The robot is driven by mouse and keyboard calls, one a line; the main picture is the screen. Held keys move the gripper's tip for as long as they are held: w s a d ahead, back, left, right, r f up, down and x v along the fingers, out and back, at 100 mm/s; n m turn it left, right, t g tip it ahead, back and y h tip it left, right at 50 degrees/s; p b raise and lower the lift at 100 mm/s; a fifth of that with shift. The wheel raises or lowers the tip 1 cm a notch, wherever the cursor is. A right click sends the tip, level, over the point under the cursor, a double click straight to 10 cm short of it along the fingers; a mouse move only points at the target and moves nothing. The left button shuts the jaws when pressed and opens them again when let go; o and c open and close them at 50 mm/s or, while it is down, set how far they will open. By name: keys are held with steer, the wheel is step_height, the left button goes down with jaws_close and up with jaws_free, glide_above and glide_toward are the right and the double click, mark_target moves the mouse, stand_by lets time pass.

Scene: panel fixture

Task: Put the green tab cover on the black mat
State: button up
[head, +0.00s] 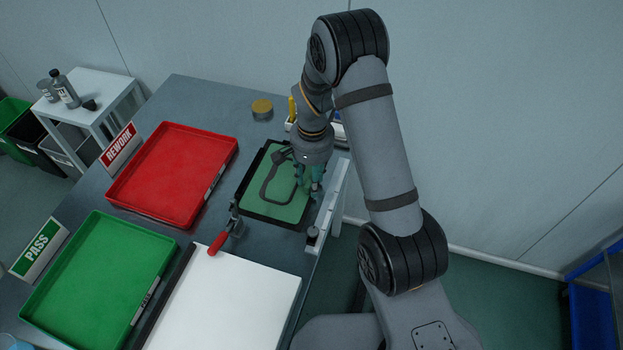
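My gripper (308,188) points down over the right side of a black-rimmed tray (243,204) with a green bottom. Its fingers look teal, and at this size I cannot tell whether they are apart or hold anything. A dark grey looped part (266,190) lies in the tray, left of my gripper. I cannot make out a separate green tab cover; it may be hidden by my gripper or blend with the green tray bottom. No black mat can be told apart for certain.
A red REWORK tray (160,207) and a green PASS tray (60,300) lie left. A white panel (235,300) lies in front, beside a red-handled clamp (219,241). A pale rail (329,205) runs along the table's right edge. A round tin (262,107) stands behind.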

steer(key=shift+w+r, duration=0.1)
steer(key=shift+r, duration=0.35)
step_height(320, 180, up, 11)
steer(key=shift+r, duration=0.2)
steer(key=shift+d, duration=0.1)
stand_by(0.3)
